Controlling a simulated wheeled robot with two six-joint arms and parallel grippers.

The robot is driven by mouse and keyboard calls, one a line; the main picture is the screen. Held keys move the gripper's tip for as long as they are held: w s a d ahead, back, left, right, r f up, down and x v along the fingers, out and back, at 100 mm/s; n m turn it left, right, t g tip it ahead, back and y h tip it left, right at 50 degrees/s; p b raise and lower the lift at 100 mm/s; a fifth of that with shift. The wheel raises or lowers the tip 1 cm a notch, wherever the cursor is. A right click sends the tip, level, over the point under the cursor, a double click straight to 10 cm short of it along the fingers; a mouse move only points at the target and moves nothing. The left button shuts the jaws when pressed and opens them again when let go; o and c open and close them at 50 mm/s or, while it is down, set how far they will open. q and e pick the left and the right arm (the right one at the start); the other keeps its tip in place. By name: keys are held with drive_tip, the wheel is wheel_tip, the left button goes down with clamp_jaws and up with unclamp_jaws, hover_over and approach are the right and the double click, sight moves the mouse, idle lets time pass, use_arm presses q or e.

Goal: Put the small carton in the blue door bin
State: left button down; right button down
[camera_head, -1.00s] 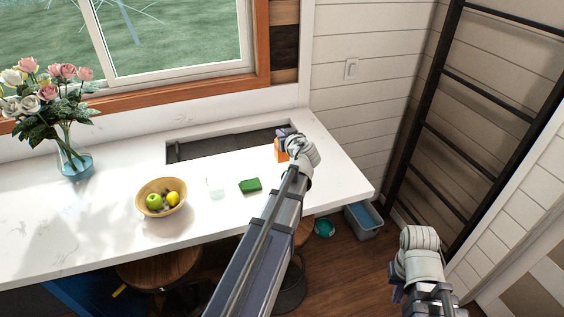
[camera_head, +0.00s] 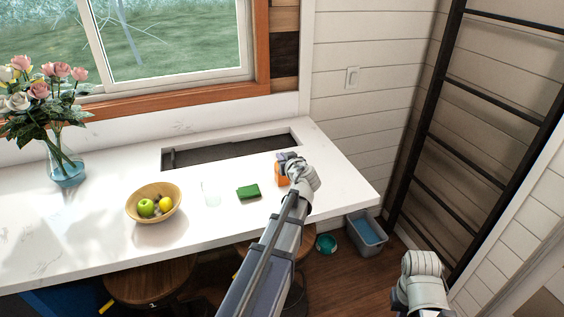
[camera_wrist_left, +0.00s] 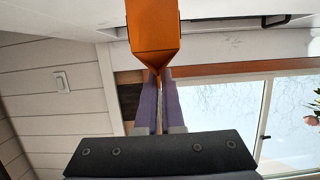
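The small carton (camera_head: 282,175) is orange with a peaked top. My left gripper (camera_head: 289,160) is at its top, over the right part of the white counter. In the left wrist view the carton (camera_wrist_left: 153,28) sits at the fingertips of my left gripper (camera_wrist_left: 157,80), which look closed on its peaked edge. I cannot tell from the head view whether the carton's base touches the counter. A grey-blue bin (camera_head: 367,236) stands on the floor beyond the counter's right end; I cannot tell whether it is the blue door bin. My right wrist shows at the bottom right, its fingers unclear.
On the counter (camera_head: 90,245) are a fruit bowl (camera_head: 172,192), a clear glass (camera_head: 211,193), a green sponge-like block (camera_head: 248,192) and a flower vase (camera_head: 66,165). A dark recess (camera_head: 225,150) lies behind. A teal bowl (camera_head: 326,243) and stools are below. A black ladder (camera_head: 425,130) stands right.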

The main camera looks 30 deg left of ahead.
use_arm(q)
drive_tip(key=shift+f, duration=0.15)
drive_tip(key=c, duration=1)
unclamp_jaws()
drive_tip(key=shift+c, duration=0.2)
drive_tip(key=shift+r, duration=0.25)
drive_tip(key=p+v, duration=0.3)
drive_tip(key=v, duration=0.9)
